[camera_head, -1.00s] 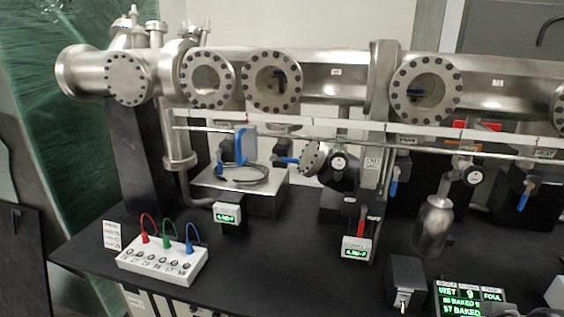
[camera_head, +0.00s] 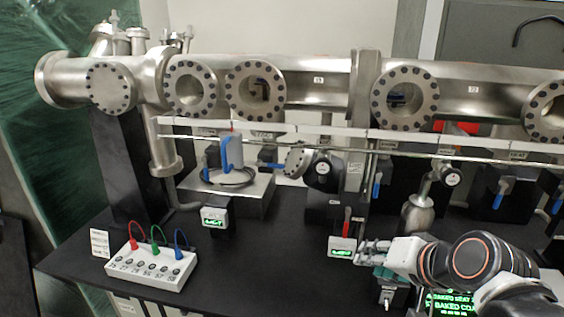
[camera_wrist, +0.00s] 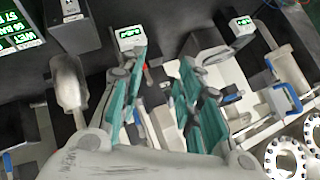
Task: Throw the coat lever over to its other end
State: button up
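I cannot read which lever is labelled coat. Candidates in the head view are a red lever (camera_head: 347,221) above a small display, and blue levers (camera_head: 376,187), (camera_head: 498,194) and (camera_head: 559,194) hanging below the rail. My gripper (camera_head: 368,250) is in front of the small display box (camera_head: 342,246), below the red lever. In the wrist view my gripper (camera_wrist: 162,66) has its teal fingers apart, with nothing between them. A small red piece (camera_wrist: 146,66) shows between the fingers, beyond them. My arm hides part of the bench at the right.
A steel chamber tube (camera_head: 320,85) with round ports runs along the back above a rail. A white box with coloured cables (camera_head: 145,267) is at the front left. A dark box (camera_wrist: 75,27) and a green-text screen (camera_wrist: 18,30) are near my gripper.

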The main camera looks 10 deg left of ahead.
jog(key=w+a+r+m+t+y+p, duration=0.1)
jog(key=w+a+r+m+y+p, duration=0.3)
jog(key=w+a, duration=0.4)
jog(key=m+t+y+p, duration=0.2)
jog(key=m+y, duration=0.1)
jog(key=m, duration=0.1)
send_near(280, 167)
jog(key=b+x, duration=0.1)
jog(key=x, duration=0.7)
jog(key=shift+w+a+f, duration=0.1)
jog(key=shift+w+a, duration=0.1)
jog(key=shift+a, duration=0.05)
grip_shut()
